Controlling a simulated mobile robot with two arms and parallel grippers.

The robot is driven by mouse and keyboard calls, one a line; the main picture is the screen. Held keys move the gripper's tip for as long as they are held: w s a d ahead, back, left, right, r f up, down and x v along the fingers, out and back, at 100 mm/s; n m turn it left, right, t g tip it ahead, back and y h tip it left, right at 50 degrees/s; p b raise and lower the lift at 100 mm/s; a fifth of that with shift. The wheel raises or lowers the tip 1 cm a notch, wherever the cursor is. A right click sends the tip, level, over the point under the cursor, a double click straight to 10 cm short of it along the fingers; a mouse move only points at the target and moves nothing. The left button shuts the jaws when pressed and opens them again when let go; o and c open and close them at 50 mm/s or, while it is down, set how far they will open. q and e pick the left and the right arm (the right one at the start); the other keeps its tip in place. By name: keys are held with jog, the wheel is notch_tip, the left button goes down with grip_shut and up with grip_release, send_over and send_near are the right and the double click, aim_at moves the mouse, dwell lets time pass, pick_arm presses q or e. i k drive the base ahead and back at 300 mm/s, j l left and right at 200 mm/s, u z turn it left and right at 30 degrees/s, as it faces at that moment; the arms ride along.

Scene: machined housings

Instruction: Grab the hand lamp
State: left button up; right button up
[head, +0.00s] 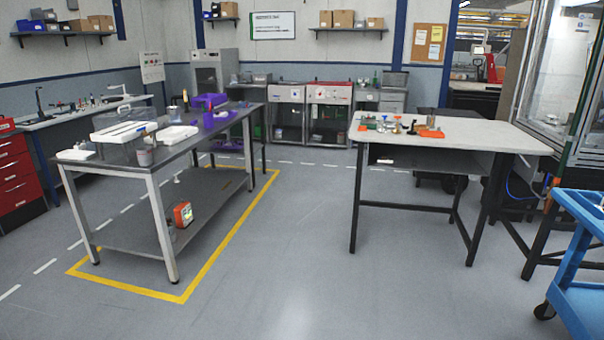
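An orange-red boxy item with a pale front (183,214) stands on the lower shelf of the grey table at left. It may be the hand lamp, but it is too small to tell for sure. On the white-topped table at right, small orange items (431,133) and several other small objects lie near the back left; I cannot make out a lamp among them. Neither of my grippers is in view.
The grey table (185,150) carries white trays, a clear box and purple items; yellow floor tape surrounds it. The white-topped table (480,138) stands at right, a blue cart (585,290) at the right edge. The floor (300,240) between the tables is clear. Cabinets (327,112) line the back wall.

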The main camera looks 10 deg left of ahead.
aim_at(185, 96)
jog(key=i, duration=2.15)
jog(key=i+j+u, duration=0.3)
jog(key=i, duration=0.3)
jog(key=i+u, duration=0.35)
jog(key=i, duration=0.3)
jog(key=i+u, duration=0.3)
jog(key=i, duration=0.3)
jog(key=i+l+u, duration=0.3)
jog(key=i, duration=0.3)
jog(key=i+u, duration=0.15)
jog(key=i, duration=2.15)
jog(key=l+u, duration=0.1)
jog(key=u, duration=0.8)
jog(key=k+l+u, duration=0.1)
jog(key=l+u, duration=0.2)
jog(key=l, duration=0.15)
jog(key=k+l+u, duration=0.1)
jog(key=l+u, duration=0.15)
jog(key=l, duration=0.2)
jog(key=k+l+u, duration=0.15)
jog(key=l+u, duration=0.15)
jog(key=k+l+u, duration=0.25)
jog(key=l, duration=0.2)
jog(key=k+l+u, duration=0.3)
jog(key=i+l, duration=0.05)
jog(key=i, duration=0.05)
